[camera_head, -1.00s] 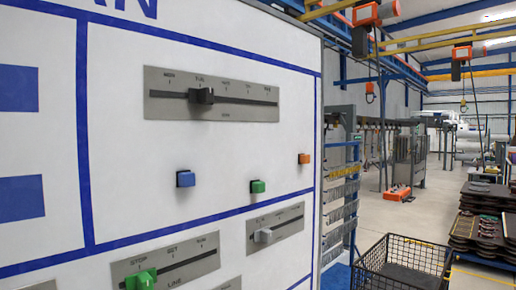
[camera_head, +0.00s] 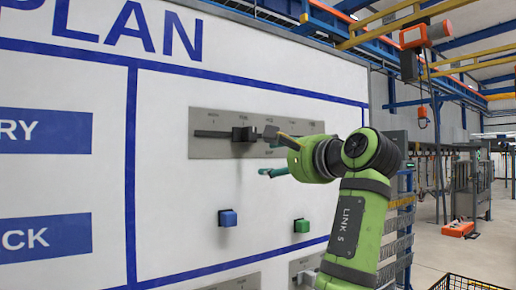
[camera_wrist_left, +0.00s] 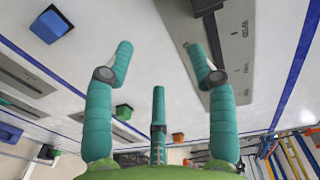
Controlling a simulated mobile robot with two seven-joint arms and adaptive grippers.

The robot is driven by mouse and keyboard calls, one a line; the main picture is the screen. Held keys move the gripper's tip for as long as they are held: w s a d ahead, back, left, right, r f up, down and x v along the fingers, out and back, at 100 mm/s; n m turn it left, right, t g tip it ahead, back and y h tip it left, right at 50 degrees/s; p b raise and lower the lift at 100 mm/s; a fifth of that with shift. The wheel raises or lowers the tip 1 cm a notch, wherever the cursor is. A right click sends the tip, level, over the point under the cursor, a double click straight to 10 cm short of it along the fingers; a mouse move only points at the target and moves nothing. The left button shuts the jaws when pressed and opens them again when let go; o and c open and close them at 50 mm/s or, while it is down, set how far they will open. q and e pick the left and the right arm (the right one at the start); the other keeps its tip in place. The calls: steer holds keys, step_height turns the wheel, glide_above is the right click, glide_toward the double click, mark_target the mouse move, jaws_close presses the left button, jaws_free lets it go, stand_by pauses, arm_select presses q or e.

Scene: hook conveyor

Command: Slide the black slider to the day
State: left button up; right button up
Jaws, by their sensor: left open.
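The black slider (camera_head: 243,134) sits in the slot of the grey plate (camera_head: 212,149) on the white board, under the second label from the left. The small day labels are hard to read. My left gripper (camera_head: 267,152) is open and empty, just right of the slider and in front of the plate. In the left wrist view its teal fingers (camera_wrist_left: 160,62) are spread apart, with nothing between them. The black slider (camera_wrist_left: 207,5) shows at the top edge there, beyond the fingertips, and appears apart from them. My right gripper is out of view.
A blue block (camera_head: 228,218) and a green block (camera_head: 301,226) stick out from the board below the plate. More slider plates show lower down. The board's right edge opens onto a hall with racks and an orange hoist (camera_head: 425,35).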

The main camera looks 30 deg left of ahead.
mark_target(253, 134)
arm_select(q)
steer(key=s+r+y, duration=0.1)
steer(key=s+r, duration=0.3)
steer(key=r, duration=0.2)
steer(key=shift+g, duration=0.4)
steer(key=p+x, duration=0.1)
steer(key=x, duration=0.2)
steer(key=p+x, duration=0.2)
steer(key=shift+w+a+r, duration=0.15)
steer(key=shift+w+a, duration=0.05)
steer(key=shift+w, duration=0.3)
steer(key=shift+w+a+p, duration=0.1)
steer(key=shift+a+p, duration=0.25)
steer(key=shift+a, duration=0.1)
steer(key=shift+w+d, duration=0.1)
jaws_close()
